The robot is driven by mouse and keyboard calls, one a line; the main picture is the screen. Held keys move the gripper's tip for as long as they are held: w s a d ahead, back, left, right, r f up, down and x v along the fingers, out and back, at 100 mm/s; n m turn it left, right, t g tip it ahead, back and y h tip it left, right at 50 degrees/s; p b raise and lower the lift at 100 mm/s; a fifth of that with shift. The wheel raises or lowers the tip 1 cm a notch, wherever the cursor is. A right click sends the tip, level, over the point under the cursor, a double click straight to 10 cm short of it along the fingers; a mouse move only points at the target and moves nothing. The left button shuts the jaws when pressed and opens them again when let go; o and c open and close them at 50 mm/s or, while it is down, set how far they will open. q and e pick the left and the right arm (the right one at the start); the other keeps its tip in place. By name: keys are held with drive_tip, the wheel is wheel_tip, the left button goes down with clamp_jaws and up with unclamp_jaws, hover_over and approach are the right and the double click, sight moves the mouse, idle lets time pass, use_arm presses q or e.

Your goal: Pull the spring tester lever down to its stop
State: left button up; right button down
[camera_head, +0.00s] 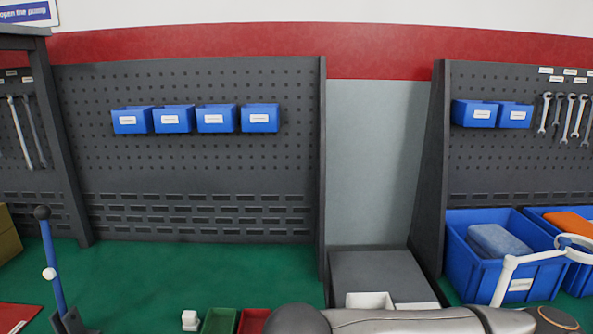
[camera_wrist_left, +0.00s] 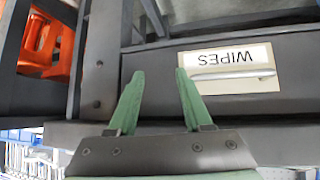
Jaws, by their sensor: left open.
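The spring tester lever (camera_head: 54,270) is a blue bar at the far left of the head view, standing nearly upright with a slight tilt. It has a black knob (camera_head: 42,212) on top and a white ball (camera_head: 49,274) partway up. Its dark base (camera_head: 70,322) is cut by the lower edge. My left gripper (camera_wrist_left: 159,76) shows only in the left wrist view, with green fingers apart and nothing between them. It faces a grey front with a "WIPES" label (camera_wrist_left: 230,57); the lever is not in that view. My right gripper is not in view.
The green bench top (camera_head: 150,280) is mostly clear right of the lever. A red sheet (camera_head: 15,316) lies left of its base. Green (camera_head: 218,321) and red (camera_head: 254,321) bins stand at the front. Blue crates (camera_head: 500,275) are at the right. A dark pegboard (camera_head: 190,170) stands behind.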

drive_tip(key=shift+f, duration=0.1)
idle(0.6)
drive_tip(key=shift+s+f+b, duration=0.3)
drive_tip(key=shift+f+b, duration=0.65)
drive_tip(key=shift+b, duration=0.3)
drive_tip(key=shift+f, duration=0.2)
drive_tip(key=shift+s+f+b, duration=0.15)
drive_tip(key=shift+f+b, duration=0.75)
drive_tip(key=shift+b, duration=0.3)
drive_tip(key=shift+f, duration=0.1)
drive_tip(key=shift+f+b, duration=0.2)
drive_tip(key=shift+b, duration=0.15)
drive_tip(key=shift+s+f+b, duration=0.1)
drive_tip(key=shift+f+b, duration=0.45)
drive_tip(key=shift+b, duration=0.1)
